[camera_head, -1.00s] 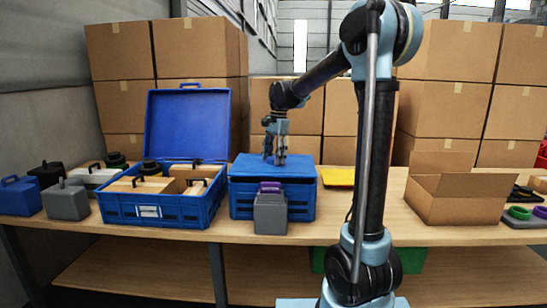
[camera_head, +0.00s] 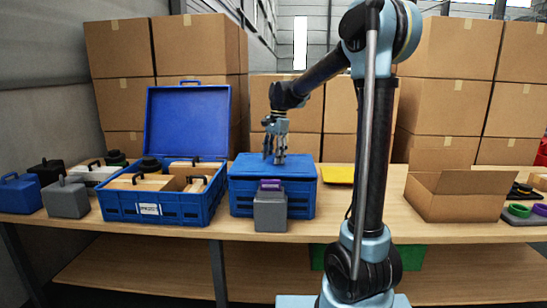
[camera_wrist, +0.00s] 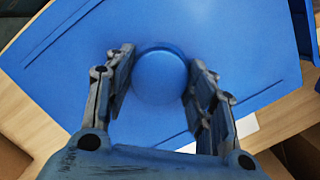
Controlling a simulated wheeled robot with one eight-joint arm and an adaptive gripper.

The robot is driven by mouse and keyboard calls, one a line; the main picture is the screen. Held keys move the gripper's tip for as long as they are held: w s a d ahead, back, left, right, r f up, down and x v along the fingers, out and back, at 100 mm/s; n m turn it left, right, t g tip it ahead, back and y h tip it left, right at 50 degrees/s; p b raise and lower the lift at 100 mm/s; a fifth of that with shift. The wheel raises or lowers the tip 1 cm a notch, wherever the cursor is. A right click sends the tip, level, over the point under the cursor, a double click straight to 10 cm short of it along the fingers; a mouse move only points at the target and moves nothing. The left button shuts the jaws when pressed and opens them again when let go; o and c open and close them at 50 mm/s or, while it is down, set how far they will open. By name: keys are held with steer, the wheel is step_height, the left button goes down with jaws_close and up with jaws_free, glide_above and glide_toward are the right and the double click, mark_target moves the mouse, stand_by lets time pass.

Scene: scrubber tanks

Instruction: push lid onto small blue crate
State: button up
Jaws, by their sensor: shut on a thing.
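The small blue crate (camera_head: 238,200) stands on the wooden table, left of my arm. Its flat blue lid (camera_head: 245,166) lies across the top of the crate. I cannot tell whether its edges are fully down all round. My gripper (camera_head: 274,160) points down over the middle of the lid. In the wrist view the lid (camera_wrist: 80,60) fills most of the picture, and its round blue knob (camera_wrist: 160,76) sits between the two fingers of my gripper (camera_wrist: 160,85). The fingers are shut on this knob.
A grey canister with a purple handle (camera_head: 270,211) stands at the crate's front. A larger open blue crate (camera_head: 120,208) holding boxes is on the left. A yellow lid (camera_head: 338,175) lies to the right, and an open cardboard box (camera_head: 455,205) stands farther right. Stacked cartons line the back.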

steer(key=shift+f, duration=0.45)
stand_by(1.0)
steer(key=o, duration=1.3)
steer(key=shift+o, duration=0.4)
steer(key=o, duration=0.5)
steer(key=shift+r, duration=3.5)
